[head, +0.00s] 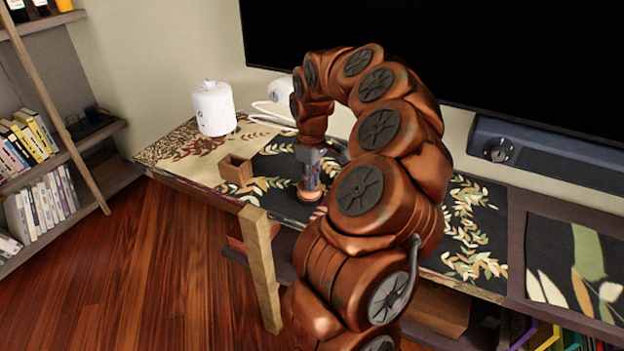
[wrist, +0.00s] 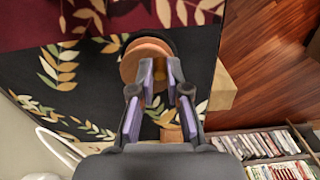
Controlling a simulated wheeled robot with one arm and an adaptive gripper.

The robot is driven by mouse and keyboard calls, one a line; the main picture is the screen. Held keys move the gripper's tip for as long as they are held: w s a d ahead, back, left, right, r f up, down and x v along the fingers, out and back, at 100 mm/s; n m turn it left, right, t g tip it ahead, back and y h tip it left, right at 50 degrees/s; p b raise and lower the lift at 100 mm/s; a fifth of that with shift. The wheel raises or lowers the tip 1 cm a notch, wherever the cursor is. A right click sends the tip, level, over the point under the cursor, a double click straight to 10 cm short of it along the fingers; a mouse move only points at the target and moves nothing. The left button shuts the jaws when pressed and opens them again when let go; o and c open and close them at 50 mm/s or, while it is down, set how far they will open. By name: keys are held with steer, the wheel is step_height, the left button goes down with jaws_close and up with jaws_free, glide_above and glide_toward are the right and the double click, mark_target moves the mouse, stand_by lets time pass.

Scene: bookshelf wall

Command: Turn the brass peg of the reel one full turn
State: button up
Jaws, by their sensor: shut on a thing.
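The reel (head: 311,196) stands on the patterned table top near its front edge, below my gripper. In the wrist view it shows as a round copper-brown disc (wrist: 144,52) with a dark part behind it. My gripper (head: 310,181) points down at the reel. In the wrist view its two purple-padded fingers (wrist: 163,68) reach over the disc's edge and are closed to a narrow gap. They are shut on the brass peg, which the fingers mostly hide. I cannot tell how far it is turned.
A small wooden box (head: 236,169) stands left of the reel. A wooden post (head: 260,265) rises at the table's front edge. A white canister (head: 213,108) stands at the back left. A black screen (head: 480,60) and grey soundbar (head: 540,150) are behind. Bookshelves (head: 50,190) stand left.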

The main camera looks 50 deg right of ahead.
steer(key=shift+f+m+b, duration=0.1)
steer(key=shift+m+b, duration=0.2)
steer(key=shift+b, duration=0.05)
jaws_close()
steer(key=shift+w+a+f+m+b, duration=0.1)
steer(key=shift+w+m+b, duration=0.05)
steer(key=shift+m+b, duration=0.75)
steer(key=m, duration=0.1)
steer(key=m+b, duration=0.1)
steer(key=m, duration=0.1)
steer(key=m+b, duration=0.1)
steer(key=shift+w+a+m, duration=0.25)
steer(key=shift+w+m, duration=0.05)
steer(key=shift+m, duration=0.1)
steer(key=m+b, duration=0.1)
steer(key=m, duration=0.1)
steer(key=w+m+b, duration=0.1)
steer(key=m, duration=0.1)
steer(key=shift+a, duration=0.1)
steer(key=shift+w+m+b, duration=0.2)
steer(key=shift+m+b, duration=0.1)
steer(key=shift+m, duration=0.9)
steer(key=shift+w+m+b, duration=0.2)
steer(key=shift+m+b, duration=0.05)
steer(key=shift+m, duration=0.95)
steer(key=shift+r, duration=0.2)
steer(key=o, duration=0.7)
jaws_free()
steer(key=shift+r, duration=0.1)
